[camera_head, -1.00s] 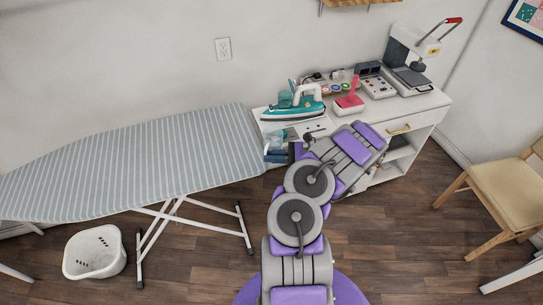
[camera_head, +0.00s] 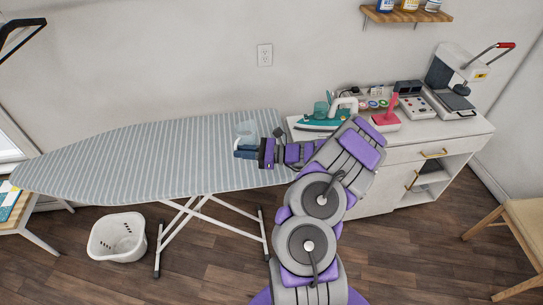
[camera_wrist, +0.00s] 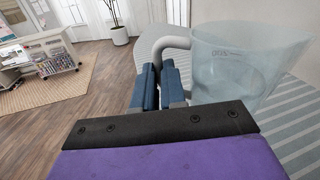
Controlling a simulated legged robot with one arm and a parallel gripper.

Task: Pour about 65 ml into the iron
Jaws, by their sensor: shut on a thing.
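The teal and white iron (camera_head: 322,120) rests on the left end of the white cabinet top (camera_head: 400,138). My gripper (camera_head: 245,152) is left of the iron, above the right part of the ironing board. It is shut on the grey handle of a clear measuring cup (camera_head: 247,129). In the wrist view, my blue fingers (camera_wrist: 160,88) grip that handle, and the cup (camera_wrist: 242,62) looks roughly upright to their right. I cannot tell how much liquid the cup holds. My forearm hides part of the cabinet beside the iron.
The striped ironing board (camera_head: 150,160) stretches left, its surface clear. A pink-red stand (camera_head: 386,122), a grey control box (camera_head: 412,104) and a heat press (camera_head: 455,95) stand right of the iron. A white basket (camera_head: 117,237) and a wooden chair (camera_head: 520,225) are on the floor.

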